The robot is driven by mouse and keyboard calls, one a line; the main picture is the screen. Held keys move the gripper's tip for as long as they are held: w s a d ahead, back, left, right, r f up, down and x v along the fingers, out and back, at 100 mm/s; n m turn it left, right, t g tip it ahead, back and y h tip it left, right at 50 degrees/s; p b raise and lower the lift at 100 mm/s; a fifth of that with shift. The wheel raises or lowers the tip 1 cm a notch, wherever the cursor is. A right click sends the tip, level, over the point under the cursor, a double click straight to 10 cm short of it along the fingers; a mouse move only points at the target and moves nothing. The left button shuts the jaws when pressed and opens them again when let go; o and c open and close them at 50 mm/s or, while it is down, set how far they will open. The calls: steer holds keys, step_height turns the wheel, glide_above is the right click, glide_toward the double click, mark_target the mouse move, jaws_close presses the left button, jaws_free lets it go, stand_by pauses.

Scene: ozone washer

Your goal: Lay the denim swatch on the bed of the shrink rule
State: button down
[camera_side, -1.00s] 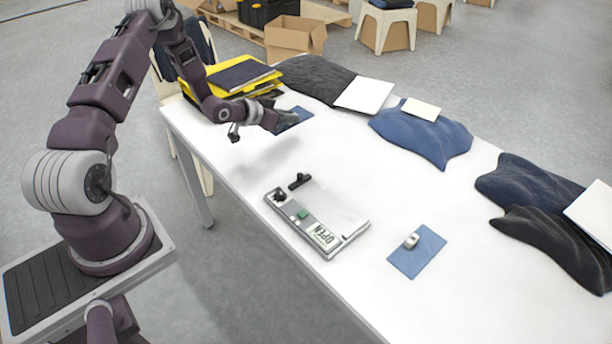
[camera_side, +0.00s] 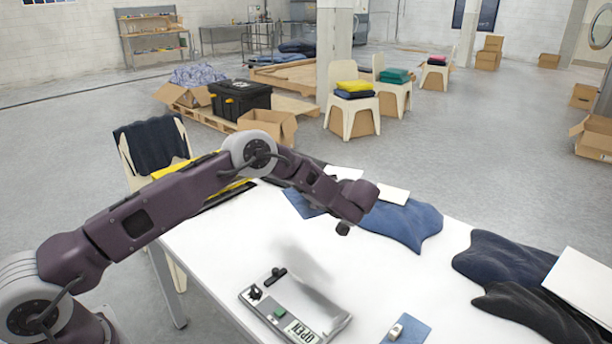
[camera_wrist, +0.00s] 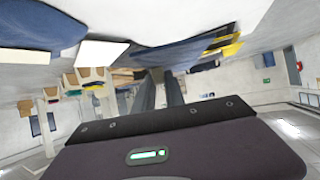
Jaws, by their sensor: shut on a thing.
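My gripper (camera_side: 343,228) is raised above the table's far middle, mostly hidden by my wrist in the side view.
Another blue swatch (camera_side: 414,325) with a small white object on it lies right of the rule. Denim piles (camera_side: 405,224) and dark cloths (camera_side: 510,260) with white sheets line the far side.

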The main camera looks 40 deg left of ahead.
mark_target(318, 301)
steer(key=s+d+f+n+g, duration=0.2)
steer(key=s+d, duration=0.4)
steer(key=s+d+f+n+g, duration=0.2)
steer(key=s+d+f, duration=0.1)
steer(key=s+d, duration=0.4)
steer(key=shift+s+d+f+y, duration=0.2)
steer(key=shift+s+f+y, duration=0.1)
steer(key=shift+y, duration=0.1)
steer(key=shift+f, duration=5.4)
steer(key=c, duration=1.3)
jaws_free()
steer(key=shift+d, duration=0.2)
